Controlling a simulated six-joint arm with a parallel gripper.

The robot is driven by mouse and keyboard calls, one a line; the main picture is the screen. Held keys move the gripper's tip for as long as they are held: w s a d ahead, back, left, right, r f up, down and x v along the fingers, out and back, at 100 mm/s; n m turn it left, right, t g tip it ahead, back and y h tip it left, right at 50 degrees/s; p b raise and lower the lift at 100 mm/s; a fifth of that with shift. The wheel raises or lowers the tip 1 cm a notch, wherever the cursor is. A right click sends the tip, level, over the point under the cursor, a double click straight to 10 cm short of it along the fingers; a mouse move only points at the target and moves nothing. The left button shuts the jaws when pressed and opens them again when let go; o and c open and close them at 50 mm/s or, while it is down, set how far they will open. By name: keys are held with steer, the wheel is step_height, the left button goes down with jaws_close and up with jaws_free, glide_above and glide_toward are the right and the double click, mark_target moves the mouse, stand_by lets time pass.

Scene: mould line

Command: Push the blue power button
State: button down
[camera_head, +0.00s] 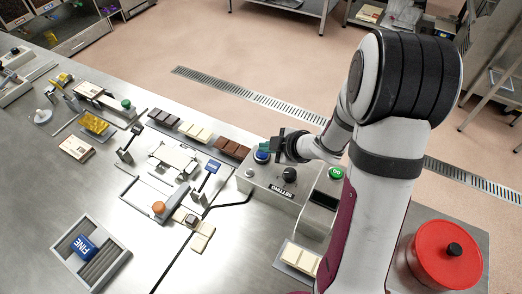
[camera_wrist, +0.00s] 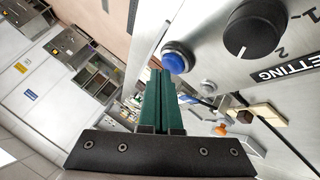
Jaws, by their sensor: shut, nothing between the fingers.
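The blue power button (camera_head: 261,156) sits on the sloped face of a grey control box (camera_head: 262,183), near its left end. In the wrist view the blue button (camera_wrist: 176,62) shows as a domed cap in a light ring. My gripper (camera_wrist: 160,73) has green fingers, shut together with nothing between them. Their tips lie just left of and below the button in that view; whether they touch it I cannot tell. In the head view my gripper (camera_head: 277,146) is dark and small, close beside the button, and its fingertips are hard to make out.
A red round container (camera_head: 445,254) stands at the lower right. Bare bench lies at the front.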

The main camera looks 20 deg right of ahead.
mark_target(266, 154)
steer(key=shift+r, duration=0.1)
steer(key=shift+r, duration=2.95)
steer(key=shift+d, duration=0.1)
